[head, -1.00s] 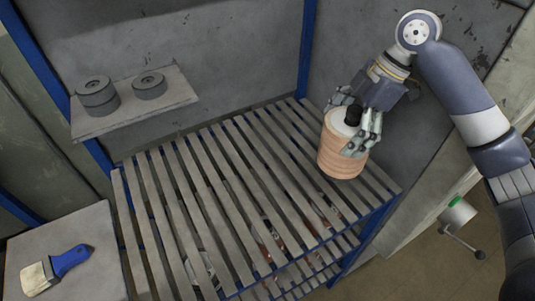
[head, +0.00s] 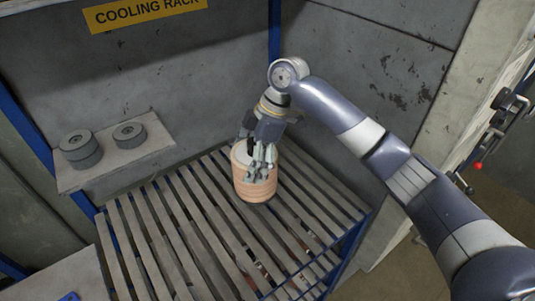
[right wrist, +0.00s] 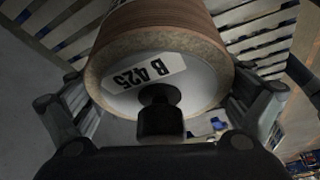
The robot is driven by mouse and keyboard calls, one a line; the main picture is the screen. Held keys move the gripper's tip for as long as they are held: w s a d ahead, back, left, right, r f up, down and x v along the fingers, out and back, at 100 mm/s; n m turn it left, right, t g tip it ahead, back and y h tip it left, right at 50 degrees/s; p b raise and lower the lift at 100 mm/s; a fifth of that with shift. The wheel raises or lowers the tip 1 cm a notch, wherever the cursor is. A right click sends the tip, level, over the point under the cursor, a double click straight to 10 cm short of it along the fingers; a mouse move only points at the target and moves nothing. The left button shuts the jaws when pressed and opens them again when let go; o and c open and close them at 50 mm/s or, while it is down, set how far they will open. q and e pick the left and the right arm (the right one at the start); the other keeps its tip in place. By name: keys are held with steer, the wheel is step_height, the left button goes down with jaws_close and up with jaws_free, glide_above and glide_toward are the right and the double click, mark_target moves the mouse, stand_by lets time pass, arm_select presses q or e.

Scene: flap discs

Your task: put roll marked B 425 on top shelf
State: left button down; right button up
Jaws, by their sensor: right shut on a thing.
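The roll marked B 425 (right wrist: 205,78) is a brown-orange cylinder with a pale end face and a black knob, its label readable in the right wrist view. It also shows in the head view (head: 254,188), upright at the slatted top shelf (head: 182,222). My right gripper (head: 262,165) is shut on the roll from above, fingers on both sides. I cannot tell whether the roll's underside touches the slats. My left gripper is not in view.
A small grey side shelf (head: 150,149) at the left holds grey discs (head: 80,149) and another disc (head: 129,134). A yellow sign reading COOLING RACK (head: 140,12) is on the back wall. The slats left and right of the roll are clear.

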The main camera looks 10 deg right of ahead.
steer(key=shift+w+a+r, duration=0.15)
steer(key=shift+w+a, duration=0.05)
steer(key=shift+a, duration=0.1)
step_height(320, 180, down, 2)
steer(key=shift+f+p, duration=0.1)
steer(key=shift+p, duration=0.75)
steer(key=shift+f, duration=0.65)
steer(key=o, duration=1.7)
steer(key=shift+s+f, duration=0.1)
steer(key=shift+f, duration=0.1)
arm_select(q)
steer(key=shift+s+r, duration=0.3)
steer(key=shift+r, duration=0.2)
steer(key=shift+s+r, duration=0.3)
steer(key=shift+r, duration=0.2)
arm_select(e)
steer(key=shift+s, duration=0.1)
